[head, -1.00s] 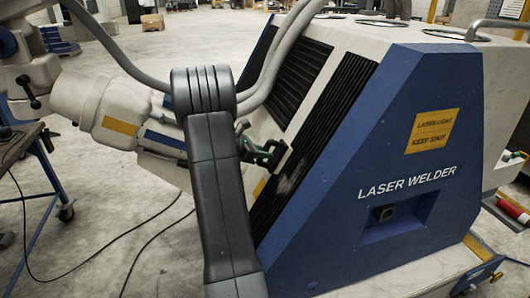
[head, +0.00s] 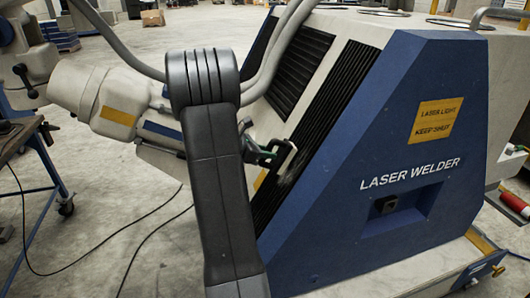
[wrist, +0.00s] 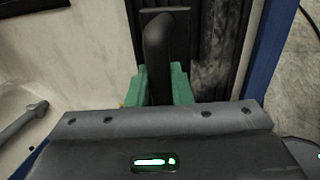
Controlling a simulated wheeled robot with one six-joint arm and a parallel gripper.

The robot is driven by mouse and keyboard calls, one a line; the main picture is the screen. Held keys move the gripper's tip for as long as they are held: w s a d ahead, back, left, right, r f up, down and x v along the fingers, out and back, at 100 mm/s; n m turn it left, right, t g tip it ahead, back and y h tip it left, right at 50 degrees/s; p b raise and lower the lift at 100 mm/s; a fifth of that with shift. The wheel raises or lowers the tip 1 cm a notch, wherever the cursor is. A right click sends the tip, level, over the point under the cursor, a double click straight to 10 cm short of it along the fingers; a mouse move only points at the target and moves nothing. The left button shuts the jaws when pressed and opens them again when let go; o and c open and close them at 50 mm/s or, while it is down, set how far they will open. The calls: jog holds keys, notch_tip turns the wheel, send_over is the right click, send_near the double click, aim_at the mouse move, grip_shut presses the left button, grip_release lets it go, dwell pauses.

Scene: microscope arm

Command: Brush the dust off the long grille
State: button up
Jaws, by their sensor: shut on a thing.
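The long grille (head: 338,88) is a dark slatted panel sloping down the side of the blue and white laser welder (head: 400,150). A pale patch of dust (head: 286,176) lies on its lower part; in the wrist view dust (wrist: 209,72) greys the slats right of the tool. My gripper (head: 267,153) is by the lower grille, its green fingers shut on a dark-handled brush (wrist: 159,50). The brush's far end (wrist: 165,12) lies over the grille in the wrist view. Whether the bristles touch the slats cannot be told. My forearm hides part of the machine in the head view.
A second, shorter dark grille (head: 300,72) lies left of the long one. Grey hoses (head: 272,75) curve over the machine beside it. A bench with a blue frame (head: 40,160) stands at the left, and black cables (head: 100,242) lie on the floor.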

jog(key=shift+s+f+b, duration=1.05)
jog(key=shift+s+b, duration=1)
jog(key=shift+s, duration=2.25)
jog(key=w+a+f+p, duration=0.1)
jog(key=w+a+p, duration=0.1)
jog(key=w, duration=0.7)
jog(key=shift+w+a+f, duration=0.2)
jog(key=shift+f, duration=0.15)
jog(key=shift+s, duration=0.15)
